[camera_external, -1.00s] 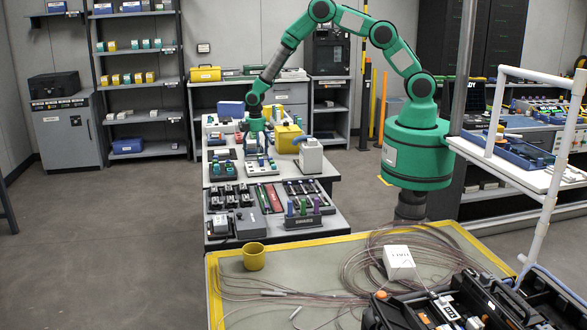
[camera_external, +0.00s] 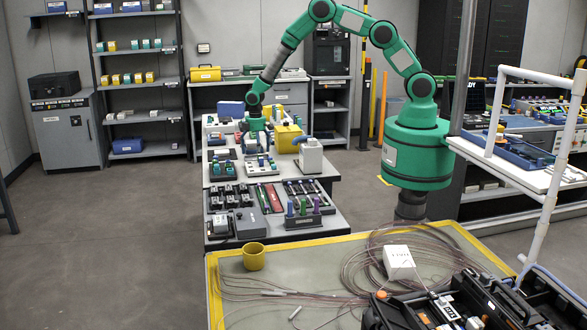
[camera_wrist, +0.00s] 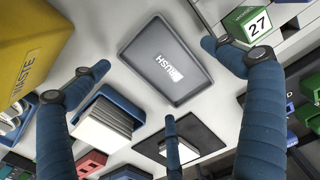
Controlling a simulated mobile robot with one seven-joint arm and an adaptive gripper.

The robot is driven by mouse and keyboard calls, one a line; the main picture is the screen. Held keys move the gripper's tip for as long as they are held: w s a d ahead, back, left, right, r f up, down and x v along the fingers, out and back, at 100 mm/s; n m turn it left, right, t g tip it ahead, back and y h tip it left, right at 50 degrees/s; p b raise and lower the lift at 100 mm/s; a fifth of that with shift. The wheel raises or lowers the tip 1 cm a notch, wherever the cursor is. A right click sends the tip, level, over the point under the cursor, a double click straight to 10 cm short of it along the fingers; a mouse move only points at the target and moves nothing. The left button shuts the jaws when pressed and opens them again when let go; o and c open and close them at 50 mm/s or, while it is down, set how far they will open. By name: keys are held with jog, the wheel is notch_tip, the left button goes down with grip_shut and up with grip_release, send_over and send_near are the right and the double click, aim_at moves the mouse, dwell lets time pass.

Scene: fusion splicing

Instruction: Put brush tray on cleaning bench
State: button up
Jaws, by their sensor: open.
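The brush tray (camera_wrist: 165,60) is a shallow dark grey tray with white lettering that reads "RUSH" in the part I can make out. It lies on a light bench top (camera_wrist: 115,20) in the wrist view. My gripper (camera_wrist: 160,78) is open and empty, with its blue fingers spread around the tray's near side and apart from it. In the external view my gripper (camera_external: 257,142) hangs pointing down over the far part of the long bench (camera_external: 222,180). The tray cannot be made out there. Which surface is the cleaning bench is not clear.
A yellow waste bin (camera_wrist: 30,45) stands close left of the fingers. A green box marked 27 (camera_wrist: 250,25) is at the right. A blue holder with white sheets (camera_wrist: 105,122) and a dark square pad (camera_wrist: 180,145) lie near the tray.

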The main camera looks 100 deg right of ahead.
notch_tip(320, 180, up, 12)
jog(key=p, duration=0.1)
dwell(0.5)
dwell(0.4)
jog(key=s+a+r+t, duration=0.1)
jog(key=s+a+r, duration=0.4)
jog(key=r, duration=0.5)
jog(key=s+a+r+t, duration=0.1)
jog(key=s+a+r, duration=0.1)
jog(key=a+r, duration=0.7)
jog(key=s+a+r+t, duration=0.1)
jog(key=s+a+r, duration=0.3)
jog(key=r, duration=0.8)
jog(key=s+a+r+t, duration=0.1)
jog(key=s+a+r, duration=0.2)
jog(key=s, duration=0.6)
jog(key=s+a+r, duration=0.3)
jog(key=s+a, duration=0.3)
jog(key=s, duration=0.3)
jog(key=s+a+r+t, duration=0.1)
jog(key=s+a+r, duration=0.2)
jog(key=s, duration=0.6)
jog(key=shift+s+a+t, duration=0.3)
jog(key=shift+s+a, duration=0.05)
jog(key=shift+a, duration=0.65)
